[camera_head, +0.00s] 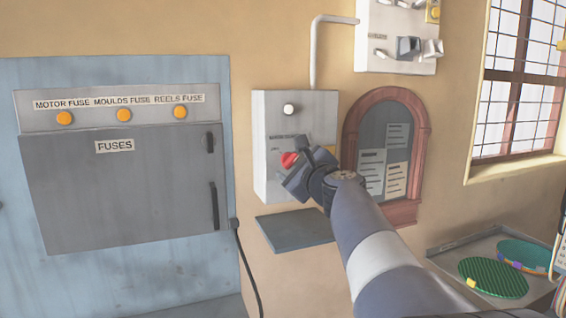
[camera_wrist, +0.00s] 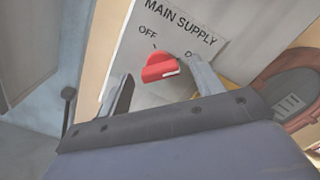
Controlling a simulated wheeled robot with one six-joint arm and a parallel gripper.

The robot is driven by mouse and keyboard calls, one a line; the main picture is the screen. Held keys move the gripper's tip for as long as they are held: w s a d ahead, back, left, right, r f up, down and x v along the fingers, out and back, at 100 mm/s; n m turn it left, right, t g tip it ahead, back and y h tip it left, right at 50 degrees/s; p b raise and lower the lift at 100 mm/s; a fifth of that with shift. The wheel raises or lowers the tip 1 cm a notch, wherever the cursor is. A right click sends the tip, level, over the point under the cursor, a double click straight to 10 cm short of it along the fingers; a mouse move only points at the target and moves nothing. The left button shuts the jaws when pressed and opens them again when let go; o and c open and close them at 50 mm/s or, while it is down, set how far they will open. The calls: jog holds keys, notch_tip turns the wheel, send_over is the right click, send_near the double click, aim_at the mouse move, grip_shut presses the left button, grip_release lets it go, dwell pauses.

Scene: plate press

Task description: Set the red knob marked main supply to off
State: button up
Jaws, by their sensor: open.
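The red knob (camera_head: 288,159) is on a grey-white box (camera_head: 265,110) on the wall. In the wrist view the knob (camera_wrist: 158,67) sits below a "MAIN SUPPLY" label, with "OFF" at its upper left. A second label starting with "O" is partly hidden by the right finger. A white mark shows at the knob's right end, on the side of that second label. My gripper (camera_wrist: 160,72) is open, with one finger on each side of the knob. Clear gaps show beside the knob in the wrist view; I cannot tell the remaining depth. In the head view my gripper (camera_head: 297,167) partly covers the box.
A grey fuse cabinet (camera_head: 120,190) with orange lamps is at the left. A red-framed notice board (camera_head: 424,130) is right of the box. A dark shelf (camera_head: 295,232) juts out below it. Another switch panel (camera_head: 397,58) is above. A tray with round plates is at lower right.

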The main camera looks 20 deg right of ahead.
jog(key=shift+w, duration=0.5)
jog(key=c, duration=1)
